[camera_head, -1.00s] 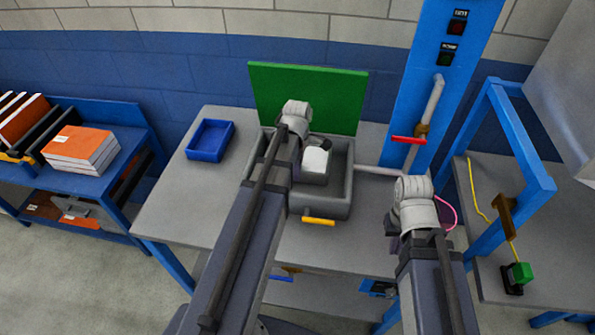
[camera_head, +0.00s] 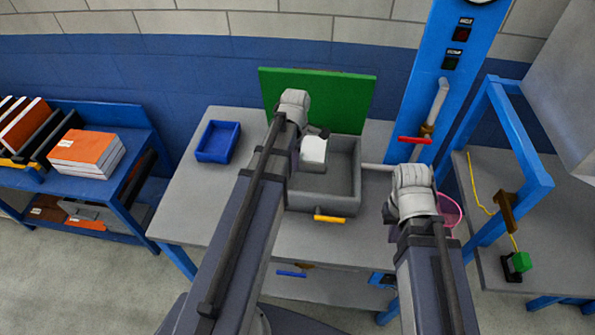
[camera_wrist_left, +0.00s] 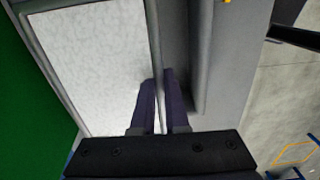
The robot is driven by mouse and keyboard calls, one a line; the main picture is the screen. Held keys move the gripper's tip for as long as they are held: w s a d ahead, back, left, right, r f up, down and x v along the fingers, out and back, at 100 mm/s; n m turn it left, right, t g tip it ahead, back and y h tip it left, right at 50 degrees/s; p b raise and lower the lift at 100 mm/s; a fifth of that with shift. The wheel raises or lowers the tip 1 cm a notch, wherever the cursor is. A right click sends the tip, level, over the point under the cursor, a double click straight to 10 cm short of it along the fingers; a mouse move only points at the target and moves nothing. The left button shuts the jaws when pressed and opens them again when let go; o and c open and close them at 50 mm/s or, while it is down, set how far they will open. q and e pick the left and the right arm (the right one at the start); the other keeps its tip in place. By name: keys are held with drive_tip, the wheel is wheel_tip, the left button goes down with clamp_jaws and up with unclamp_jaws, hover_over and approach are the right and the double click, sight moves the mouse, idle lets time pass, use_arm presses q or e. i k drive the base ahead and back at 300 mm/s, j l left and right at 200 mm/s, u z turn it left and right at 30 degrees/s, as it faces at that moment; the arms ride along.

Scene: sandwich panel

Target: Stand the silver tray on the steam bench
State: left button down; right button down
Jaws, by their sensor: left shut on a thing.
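The silver tray (camera_wrist_left: 90,60) fills the left of the left wrist view, with a pale speckled face inside a grey rim. My left gripper (camera_wrist_left: 158,78) is shut on one long rim of it. In the head view the tray (camera_head: 314,150) shows as a small white-topped grey piece beside my left gripper (camera_head: 301,152), over the open grey box. My arm hides part of it. Its height above the box floor is hard to tell. My right gripper (camera_head: 389,215) is low over the bench's right side; its fingers are mostly hidden behind the wrist.
The grey box (camera_head: 333,205) with raised green lid (camera_head: 350,103) and yellow handle (camera_head: 329,219) stands on the grey bench (camera_head: 195,205). A blue bin (camera_head: 218,141) is left of it. A pink bucket (camera_head: 450,209) and a blue column (camera_head: 440,75) with red-handled pipe are right.

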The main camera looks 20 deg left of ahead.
sight(196, 205)
drive_tip(key=k+j+z, duration=0.1)
drive_tip(key=j, duration=0.35)
drive_tip(key=k+j, duration=0.15)
drive_tip(key=j, duration=0.3)
drive_tip(key=k+j+z, duration=0.15)
drive_tip(key=j, duration=0.3)
drive_tip(key=k+j+z, duration=0.1)
drive_tip(key=j, duration=0.3)
drive_tip(key=k+j+z, duration=0.1)
drive_tip(key=j, duration=0.35)
drive_tip(key=k+j, duration=0.3)
drive_tip(key=k+j+z, duration=0.15)
drive_tip(key=j, duration=0.35)
